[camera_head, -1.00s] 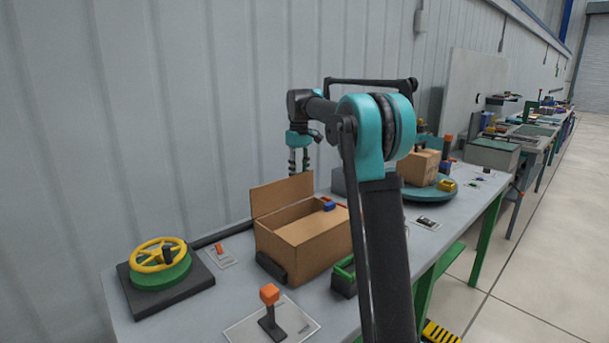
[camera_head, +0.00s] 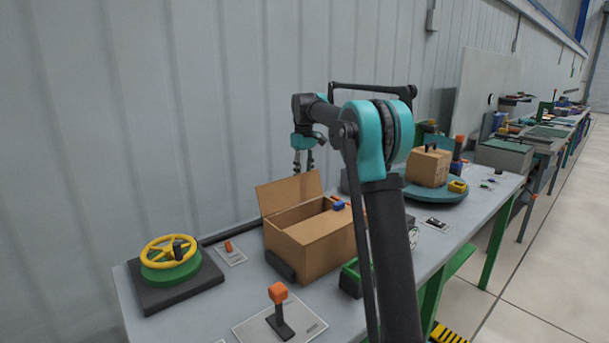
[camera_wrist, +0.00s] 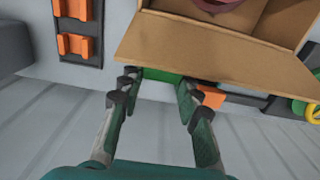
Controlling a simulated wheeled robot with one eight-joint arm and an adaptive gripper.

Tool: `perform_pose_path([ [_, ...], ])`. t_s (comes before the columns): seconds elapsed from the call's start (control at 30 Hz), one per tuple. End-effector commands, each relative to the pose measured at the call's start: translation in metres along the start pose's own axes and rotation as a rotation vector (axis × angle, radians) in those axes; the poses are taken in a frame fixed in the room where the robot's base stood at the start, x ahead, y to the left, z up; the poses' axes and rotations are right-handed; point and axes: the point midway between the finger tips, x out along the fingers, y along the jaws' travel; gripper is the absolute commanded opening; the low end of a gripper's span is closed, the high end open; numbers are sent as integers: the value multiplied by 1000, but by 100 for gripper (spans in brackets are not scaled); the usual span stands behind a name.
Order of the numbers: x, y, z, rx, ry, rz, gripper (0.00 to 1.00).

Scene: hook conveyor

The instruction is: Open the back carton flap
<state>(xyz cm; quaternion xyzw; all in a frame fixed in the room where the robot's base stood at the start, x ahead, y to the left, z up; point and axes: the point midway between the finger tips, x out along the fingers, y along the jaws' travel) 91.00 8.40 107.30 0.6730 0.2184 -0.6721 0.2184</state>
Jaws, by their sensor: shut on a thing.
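The open brown carton (camera_head: 318,259) stands on the table. Its back flap (camera_head: 288,193) stands up along the wall side, leaning outward, and fills the upper middle of the wrist view (camera_wrist: 205,48). My gripper (camera_head: 303,170) is behind and above the flap, pointing down. In the wrist view, the fingertips (camera_wrist: 159,82) are at the flap's outer edge with a visible gap between them. The exact contact with the flap is hard to see. Part of a dark red thing (camera_wrist: 218,4) shows inside the carton.
A yellow handwheel (camera_head: 170,251) on a green base is left of the carton. An orange-topped lever (camera_head: 278,292) is in front. A turntable (camera_head: 440,193) with a closed box (camera_head: 428,167) is to the right. The wall is close behind the gripper.

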Motion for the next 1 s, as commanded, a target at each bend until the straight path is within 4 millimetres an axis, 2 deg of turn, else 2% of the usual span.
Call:
perform_pose_path([
  [0.17,2,-1,-4,-3,9,-1,0],
  [0.2,2,-1,-4,-3,9,-1,38],
  [0.33,2,-1,-3,-2,6,0,54],
  [0.73,-5,0,-1,-1,3,0,55],
  [0.87,-22,0,-1,-1,2,0,55],
  [1.0,-51,0,-2,-1,3,0,55],
])
